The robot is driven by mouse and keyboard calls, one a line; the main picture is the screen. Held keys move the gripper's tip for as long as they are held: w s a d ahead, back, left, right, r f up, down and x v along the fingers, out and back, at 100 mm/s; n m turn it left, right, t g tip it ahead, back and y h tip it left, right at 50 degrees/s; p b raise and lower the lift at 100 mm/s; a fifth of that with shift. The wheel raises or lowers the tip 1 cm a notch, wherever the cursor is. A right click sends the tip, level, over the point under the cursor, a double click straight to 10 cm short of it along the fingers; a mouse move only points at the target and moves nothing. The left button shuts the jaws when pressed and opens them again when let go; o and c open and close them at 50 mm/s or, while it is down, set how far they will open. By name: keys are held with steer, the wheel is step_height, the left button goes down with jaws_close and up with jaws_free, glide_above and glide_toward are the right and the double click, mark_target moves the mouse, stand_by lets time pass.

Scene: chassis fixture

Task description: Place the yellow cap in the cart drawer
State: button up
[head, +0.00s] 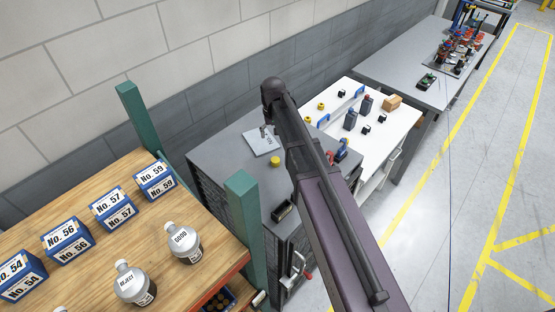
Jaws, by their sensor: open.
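A yellow cap (275,161) sits on the top of a grey cabinet (222,158), just in front of a pale plate marked with a number (262,141). Two smaller yellow pieces, which look like caps, lie on the white cart (385,121): one (320,105) near its back edge and one (307,120) near its left edge. The cart's front, with handles (391,160), faces right; I cannot tell whether a drawer is open. My gripper (266,131) is small in view, over the pale plate and behind the yellow cap. It is open and apart from the cap.
The floor at right is clear.

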steer(key=shift+s+d, duration=0.1)
steer(key=b, duration=0.9)
glide_above(275, 159)
step_height(275, 159, down, 9)
steer(key=shift+r, duration=0.2)
stand_by(0.4)
steer(key=shift+s+f+b, duration=0.1)
steer(key=shift+f+b, duration=2.3)
steer(key=shift+f, duration=0.2)
steer(key=shift+c, duration=0.2)
steer(key=c, duration=0.8)
steer(key=shift+c, duration=0.3)
